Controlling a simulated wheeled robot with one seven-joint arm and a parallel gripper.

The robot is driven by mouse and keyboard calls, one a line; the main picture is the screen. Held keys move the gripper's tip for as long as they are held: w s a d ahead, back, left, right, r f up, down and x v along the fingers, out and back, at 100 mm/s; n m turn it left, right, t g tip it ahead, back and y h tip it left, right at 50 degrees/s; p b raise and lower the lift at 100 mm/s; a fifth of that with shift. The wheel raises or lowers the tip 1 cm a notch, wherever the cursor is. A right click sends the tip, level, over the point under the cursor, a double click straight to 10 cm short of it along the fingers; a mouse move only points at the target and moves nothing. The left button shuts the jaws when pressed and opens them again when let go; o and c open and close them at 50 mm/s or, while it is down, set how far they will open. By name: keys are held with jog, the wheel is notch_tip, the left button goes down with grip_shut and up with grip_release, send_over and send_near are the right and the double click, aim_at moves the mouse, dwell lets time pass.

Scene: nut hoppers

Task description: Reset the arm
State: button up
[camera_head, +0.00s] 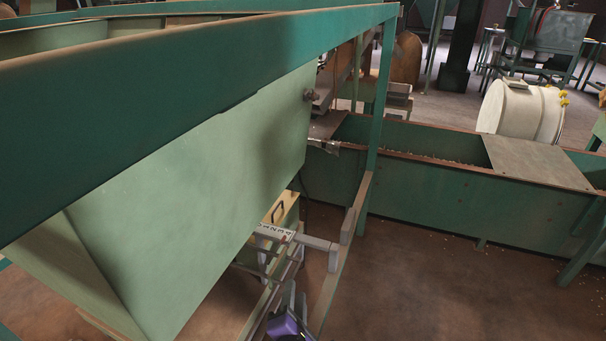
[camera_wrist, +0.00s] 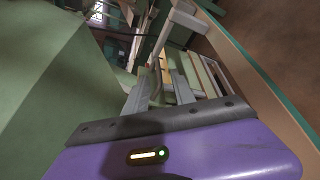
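My gripper (camera_head: 292,300) shows at the bottom edge of the head view, with part of its purple body visible below its grey fingers. It is low beside the large pale green hopper (camera_head: 200,190). In the wrist view my gripper (camera_wrist: 161,82) has its two grey fingers apart, with nothing seen between them. The hopper (camera_wrist: 50,90) fills the left of that view. Most of my arm is hidden in the head view.
A green beam (camera_head: 200,85) crosses above the hopper, joined to a green post (camera_head: 378,110). A grey bar frame (camera_head: 315,242) lies just beyond my gripper. A long green trough (camera_head: 430,185) stands at the right. Brown floor (camera_head: 430,285) is open at lower right.

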jog(key=shift+a, duration=0.1)
jog(key=a+r+m+y, duration=0.3)
jog(key=a, duration=0.1)
jog(key=s+d+r+m+h, duration=0.1)
jog(key=s+d+r+m, duration=0.1)
jog(key=s+d+m, duration=0.9)
jog(key=s+d+r+m+h, duration=0.1)
jog(key=s+d+r+m, duration=0.2)
jog(key=s+d, duration=0.85)
jog(key=s+d+r+m+h, duration=0.15)
jog(key=s+d+m, duration=0.4)
jog(key=s, duration=1.35)
notch_tip(320, 180, up, 23)
jog(key=m+p, duration=0.2)
jog(key=p, duration=2)
jog(key=shift+w+a+g, duration=0.15)
jog(key=shift+a+g, duration=0.15)
jog(key=shift+a, duration=0.15)
jog(key=shift+f+y, duration=0.1)
jog(key=shift+y, duration=0.15)
